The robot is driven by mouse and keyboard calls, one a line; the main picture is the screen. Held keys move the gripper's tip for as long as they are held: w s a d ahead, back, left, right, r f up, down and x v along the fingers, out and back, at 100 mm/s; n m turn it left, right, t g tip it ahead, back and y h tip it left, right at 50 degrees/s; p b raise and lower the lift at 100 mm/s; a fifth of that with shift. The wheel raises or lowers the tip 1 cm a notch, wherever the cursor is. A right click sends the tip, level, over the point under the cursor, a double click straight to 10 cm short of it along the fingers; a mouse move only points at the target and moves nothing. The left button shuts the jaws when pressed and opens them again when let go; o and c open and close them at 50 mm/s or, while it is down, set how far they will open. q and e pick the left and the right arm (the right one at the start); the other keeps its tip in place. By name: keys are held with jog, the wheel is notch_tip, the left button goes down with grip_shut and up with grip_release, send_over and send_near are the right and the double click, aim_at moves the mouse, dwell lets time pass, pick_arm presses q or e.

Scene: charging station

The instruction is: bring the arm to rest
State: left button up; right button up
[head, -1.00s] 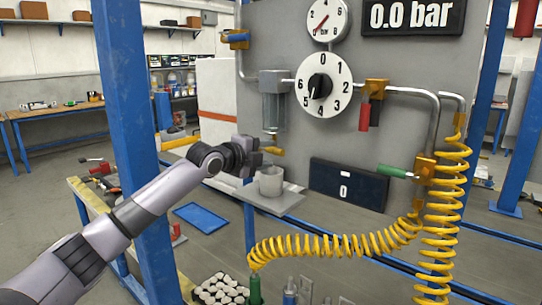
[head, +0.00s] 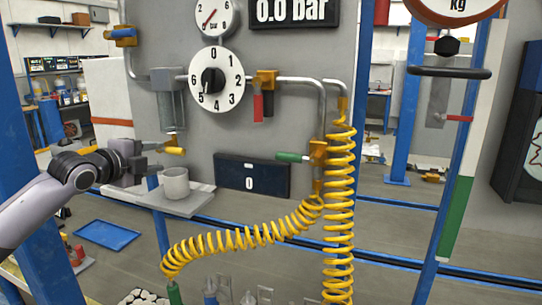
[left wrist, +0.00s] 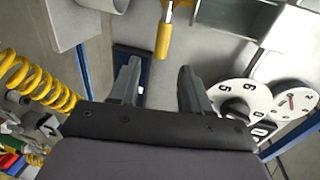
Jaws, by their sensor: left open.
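My left gripper (head: 150,160) is open and empty in the head view. It is just left of a yellow-handled drain valve (head: 173,151) under the clear filter bowl (head: 171,111). In the left wrist view, the two fingers (left wrist: 159,68) are spread apart, with the yellow handle (left wrist: 164,35) beyond them and nothing between them. A grey cup (head: 175,184) stands on a small shelf (head: 200,206) just below and right of the gripper. My right gripper is not in view.
A coiled yellow hose (head: 240,232) hangs below. A blue post (head: 35,200) stands near my left arm.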

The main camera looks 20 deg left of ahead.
pick_arm(q)
jog(key=s+d+f+n+g+h, duration=0.1)
jog(key=s+d+f+n, duration=0.15)
jog(key=d+f, duration=0.45)
jog(key=s+d+f+n+g, duration=0.1)
jog(key=s+d+f, duration=0.2)
jog(key=f, duration=0.8)
jog(key=s+d+f+n+g+h, duration=0.1)
jog(key=s+d+f+n, duration=0.1)
jog(key=d+f, duration=0.45)
jog(key=s+d+f+n, duration=0.2)
jog(key=s+f+n, duration=0.1)
jog(key=s+f, duration=0.3)
jog(key=s+d+f+n+g+p, duration=0.1)
jog(key=s+f+n, duration=0.3)
jog(key=s, duration=0.6)
jog(key=s+d+f+n+g+y, duration=0.1)
jog(key=s+d+f+n, duration=0.3)
jog(key=s+f, duration=0.3)
jog(key=shift+s+f, duration=0.35)
jog(key=shift+s, duration=0.45)
